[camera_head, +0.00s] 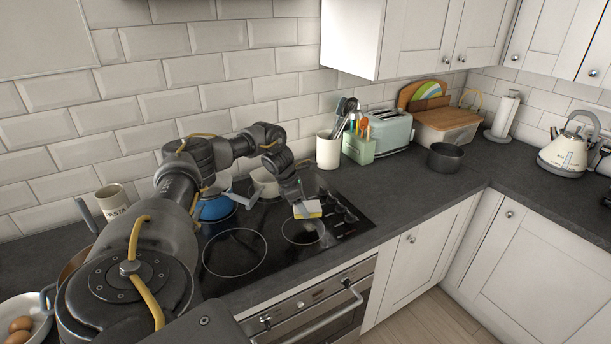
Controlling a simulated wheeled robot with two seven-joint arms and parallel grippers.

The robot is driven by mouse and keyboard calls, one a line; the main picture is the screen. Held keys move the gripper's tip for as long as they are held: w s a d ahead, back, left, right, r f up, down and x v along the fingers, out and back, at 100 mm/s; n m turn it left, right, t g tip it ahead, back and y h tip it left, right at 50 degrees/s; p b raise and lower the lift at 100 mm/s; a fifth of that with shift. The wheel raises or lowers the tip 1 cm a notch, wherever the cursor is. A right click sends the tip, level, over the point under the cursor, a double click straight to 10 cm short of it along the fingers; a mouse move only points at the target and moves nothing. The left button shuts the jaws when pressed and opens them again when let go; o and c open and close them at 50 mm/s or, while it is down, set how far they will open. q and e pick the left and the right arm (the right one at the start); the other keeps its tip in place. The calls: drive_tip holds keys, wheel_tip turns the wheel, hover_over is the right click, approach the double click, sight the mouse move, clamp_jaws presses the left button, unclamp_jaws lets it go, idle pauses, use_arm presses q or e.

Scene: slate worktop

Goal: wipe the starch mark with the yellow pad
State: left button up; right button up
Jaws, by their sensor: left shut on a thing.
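My left arm comes in from the lower left and reaches over the black hob (262,222). My left gripper (300,199) points down and is shut on the yellow pad (307,210), which shows a pale face and a yellow part. The pad is over the hob just behind the front right ring; I cannot tell whether it touches the glass. I cannot make out the starch mark clearly; the pad or gripper may hide it. My right gripper is not in view.
A blue pot (216,208) and a cream pot (265,183) stand at the back of the hob. Knobs (341,208) line its right side. A utensil jar (328,150), green holder (358,148), toaster (391,130) and dark saucepan (445,158) stand to the right. The front left ring is clear.

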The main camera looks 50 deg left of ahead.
use_arm(q)
drive_tip(key=shift+r+p, duration=0.8)
drive_tip(key=shift+r, duration=0.5)
drive_tip(key=shift+w, duration=0.1)
